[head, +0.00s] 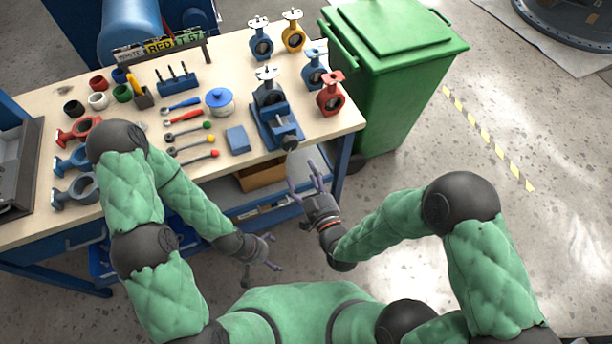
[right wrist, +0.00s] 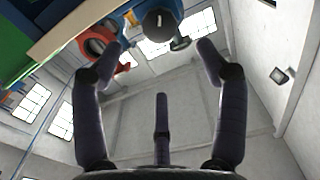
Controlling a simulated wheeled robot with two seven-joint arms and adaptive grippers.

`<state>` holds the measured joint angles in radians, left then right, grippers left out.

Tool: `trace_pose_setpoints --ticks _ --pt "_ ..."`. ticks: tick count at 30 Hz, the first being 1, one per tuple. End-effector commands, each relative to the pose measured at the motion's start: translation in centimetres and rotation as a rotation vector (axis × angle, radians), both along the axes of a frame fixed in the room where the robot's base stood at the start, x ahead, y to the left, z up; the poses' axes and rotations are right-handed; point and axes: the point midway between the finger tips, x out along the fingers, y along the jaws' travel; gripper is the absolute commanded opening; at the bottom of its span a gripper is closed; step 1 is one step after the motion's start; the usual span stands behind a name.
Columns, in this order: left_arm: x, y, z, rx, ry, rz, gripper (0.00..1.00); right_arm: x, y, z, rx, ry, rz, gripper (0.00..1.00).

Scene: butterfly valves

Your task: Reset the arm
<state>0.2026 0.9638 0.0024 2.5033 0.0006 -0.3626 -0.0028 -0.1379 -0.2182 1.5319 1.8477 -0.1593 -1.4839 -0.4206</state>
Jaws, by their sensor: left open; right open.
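My right gripper (head: 307,180) is raised just off the front right corner of the workbench (head: 300,160), with its fingers spread and nothing between them. In the right wrist view my right gripper (right wrist: 161,52) shows its dark fingers wide apart and empty. My left gripper (head: 264,262) is lower, in front of the bench and close to my body. Its fingers are apart and no object shows in them. Both arms are bent at the elbow, and the left arm covers part of the bench's left side.
Blue, yellow and red valves (head: 331,94) stand on the bench's right side near a blue vise (head: 275,120). Tools, small cups and a blue-lidded pot (head: 220,103) lie across it. A green bin (head: 400,75) stands to the right. Floor beyond my right arm is clear.

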Motion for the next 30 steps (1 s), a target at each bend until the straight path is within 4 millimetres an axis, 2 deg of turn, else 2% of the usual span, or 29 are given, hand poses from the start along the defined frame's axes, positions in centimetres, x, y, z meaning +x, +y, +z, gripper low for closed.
trace_pose_setpoints --ticks 17,23,30 --pt "0.0 0.0 0.1 0.000 0.000 0.000 1.00 0.2 -0.1 -0.2 0.000 0.017 -0.001 0.74" --pt "0.0 0.0 0.4 0.000 0.000 0.000 1.00 1.1 -1.1 -3.0 0.007 0.198 -0.005 0.74" --pt "0.0 0.0 1.0 0.000 0.000 0.000 1.00 0.8 -3.0 -8.8 0.038 0.546 -0.028 0.74"
